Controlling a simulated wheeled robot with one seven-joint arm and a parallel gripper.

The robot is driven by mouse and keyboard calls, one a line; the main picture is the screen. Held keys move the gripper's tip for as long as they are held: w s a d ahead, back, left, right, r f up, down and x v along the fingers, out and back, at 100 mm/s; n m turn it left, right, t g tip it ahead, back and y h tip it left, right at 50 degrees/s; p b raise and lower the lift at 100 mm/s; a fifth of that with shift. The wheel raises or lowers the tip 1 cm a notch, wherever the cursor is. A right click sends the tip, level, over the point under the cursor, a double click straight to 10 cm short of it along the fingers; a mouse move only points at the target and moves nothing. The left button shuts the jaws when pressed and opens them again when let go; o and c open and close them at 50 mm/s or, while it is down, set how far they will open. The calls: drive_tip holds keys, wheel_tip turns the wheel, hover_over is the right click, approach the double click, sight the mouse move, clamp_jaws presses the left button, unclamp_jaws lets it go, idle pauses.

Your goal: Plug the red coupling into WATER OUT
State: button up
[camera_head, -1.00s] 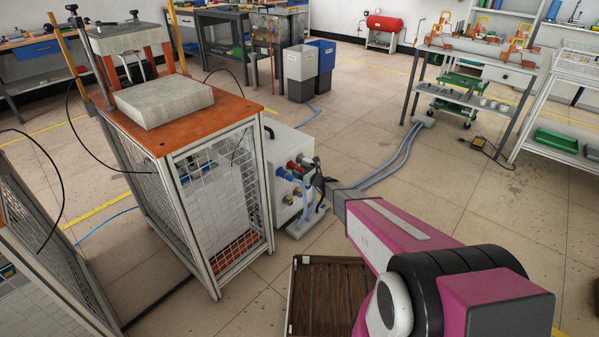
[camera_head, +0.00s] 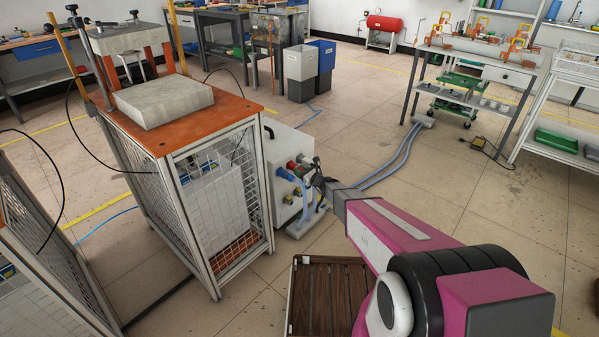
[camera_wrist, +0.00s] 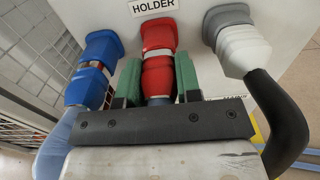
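The red coupling (camera_wrist: 157,78) is seated in a red socket (camera_wrist: 158,36) under a label reading HOLDER (camera_wrist: 152,5) in the wrist view. The green fingers of my gripper (camera_wrist: 157,82) stand on both sides of it, with no clear gap showing, so my gripper appears shut on it. In the head view my gripper (camera_head: 319,184) is at the front of the white box (camera_head: 282,205). I cannot make out a WATER OUT label in either view. The lower end of the coupling is hidden behind my gripper's dark bar.
A blue coupling (camera_wrist: 88,80) with a blue hose is close on the left. A grey coupling (camera_wrist: 240,45) with a thick black hose is close on the right. A mesh-sided frame (camera_head: 208,200) stands left of the box. A slatted wooden platform (camera_head: 328,300) lies in front.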

clamp_jaws()
drive_tip(key=shift+s+d, duration=0.15)
drive_tip(key=shift+v, duration=2.8)
drive_tip(key=w+d+f, duration=0.1)
drive_tip(key=d+f, duration=0.2)
drive_tip(key=f, duration=0.8)
drive_tip(key=w+d+f, duration=0.1)
drive_tip(key=d+f, duration=0.1)
drive_tip(key=f, duration=0.9)
drive_tip(key=x, duration=0.7)
drive_tip(key=shift+w+a+r, duration=0.15)
drive_tip(key=shift+a+r, duration=0.05)
